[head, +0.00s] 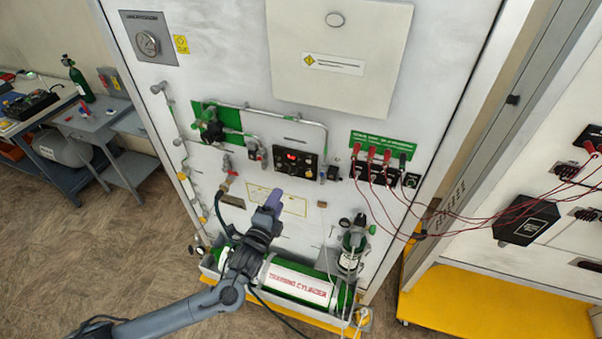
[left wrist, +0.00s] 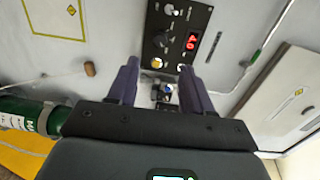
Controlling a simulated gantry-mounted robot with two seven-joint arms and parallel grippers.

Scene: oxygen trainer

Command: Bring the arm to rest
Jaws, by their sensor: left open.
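My left arm (head: 190,312) reaches in from the lower left in the head view. Its gripper (head: 271,201) stands in front of the white trainer panel (head: 240,90), below the black control unit (head: 298,162) with a lit red display. In the left wrist view my left gripper (left wrist: 158,80) is open, its two dark fingers apart with nothing between them. The control unit (left wrist: 172,35) shows beyond and between the fingers there, apart from them as far as I can see. My right gripper is not in view.
A green and white training cylinder (head: 297,284) lies at the panel's foot, partly behind my arm. A small upright cylinder (head: 352,246) stands right of it. Red leads (head: 440,212) hang across to the right cabinet. A side table (head: 100,128) stands left; the floor between is open.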

